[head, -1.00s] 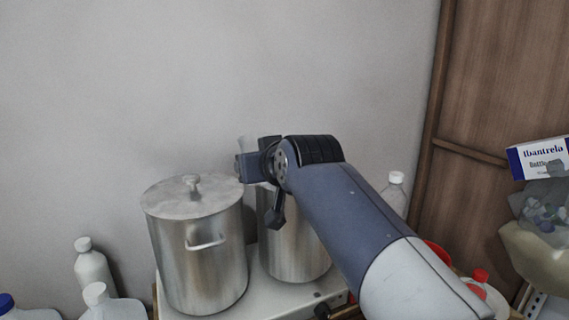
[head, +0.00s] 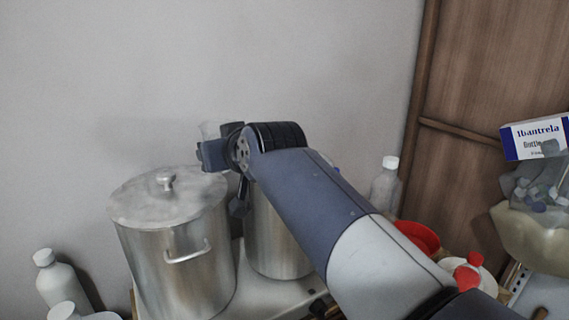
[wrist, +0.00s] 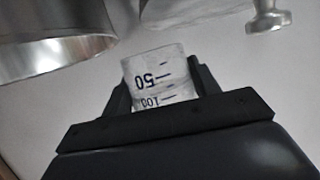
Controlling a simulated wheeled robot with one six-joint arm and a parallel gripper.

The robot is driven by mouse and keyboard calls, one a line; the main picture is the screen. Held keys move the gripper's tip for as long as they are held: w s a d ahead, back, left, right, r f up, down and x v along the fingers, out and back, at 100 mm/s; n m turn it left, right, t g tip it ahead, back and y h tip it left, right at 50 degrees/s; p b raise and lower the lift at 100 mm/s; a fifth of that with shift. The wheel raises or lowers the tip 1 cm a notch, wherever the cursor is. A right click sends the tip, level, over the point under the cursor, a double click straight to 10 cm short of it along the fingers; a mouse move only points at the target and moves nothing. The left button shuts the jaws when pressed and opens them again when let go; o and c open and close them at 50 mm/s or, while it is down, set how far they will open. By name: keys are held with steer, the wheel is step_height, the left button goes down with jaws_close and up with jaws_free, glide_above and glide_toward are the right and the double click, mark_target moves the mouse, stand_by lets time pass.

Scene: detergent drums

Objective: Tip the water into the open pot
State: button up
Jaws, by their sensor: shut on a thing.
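My gripper (head: 212,150) is shut on a clear measuring cup (wrist: 152,72) with blue marks, which read upside down in the wrist view. The cup shows only faintly in the head view (head: 208,130); I cannot make out water in it. The open pot (head: 272,238) is steel and stands behind my arm, which hides its rim in the head view. In the wrist view a steel pot rim (wrist: 60,45), apparently this pot's, lies left of the cup. The cup is above pot height, near the gap between the two pots.
A lidded steel pot (head: 180,262) stands left of the open pot; its lid knob (wrist: 266,18) shows in the wrist view. Both stand on a white surface (head: 262,296). White bottles (head: 62,280) are at left. A clear bottle (head: 385,188) and red bowl (head: 418,236) are at right.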

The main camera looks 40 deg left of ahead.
steer(key=shift+w+d+r+m+g, duration=0.2)
steer(key=shift+w+r+m+g, duration=0.25)
steer(key=shift+m, duration=0.25)
steer(key=shift+w+f+y+b, duration=0.2)
steer(key=shift+f+y+b, duration=0.1)
steer(key=shift+f+b, duration=0.1)
steer(key=shift+w+d+f+m+g+b, duration=0.2)
steer(key=shift+w+m+g+b, duration=0.15)
steer(key=shift+m+b, duration=0.2)
steer(key=shift+w+d+r+m, duration=0.1)
steer(key=shift+w+r+m, duration=0.25)
steer(key=shift+r+m, duration=0.25)
steer(key=shift+w+d+f+m+g+y+b, duration=0.15)
steer(key=shift+w+f+m+g+y+b, duration=0.3)
steer(key=shift+m+g, duration=0.2)
steer(key=m, duration=0.1)
steer(key=m+g+y, duration=0.1)
steer(key=shift+w+d+r+m, duration=0.1)
steer(key=shift+w+r+m, duration=0.1)
steer(key=shift+m, duration=0.1)
steer(key=shift+w+r+m+g+y, duration=0.1)
steer(key=shift+r+m+g+y, duration=0.15)
steer(key=shift+r+m, duration=0.4)
steer(key=shift+r+m+g+y, duration=0.1)
steer(key=shift+r+m+y, duration=0.2)
steer(key=shift+m, duration=0.55)
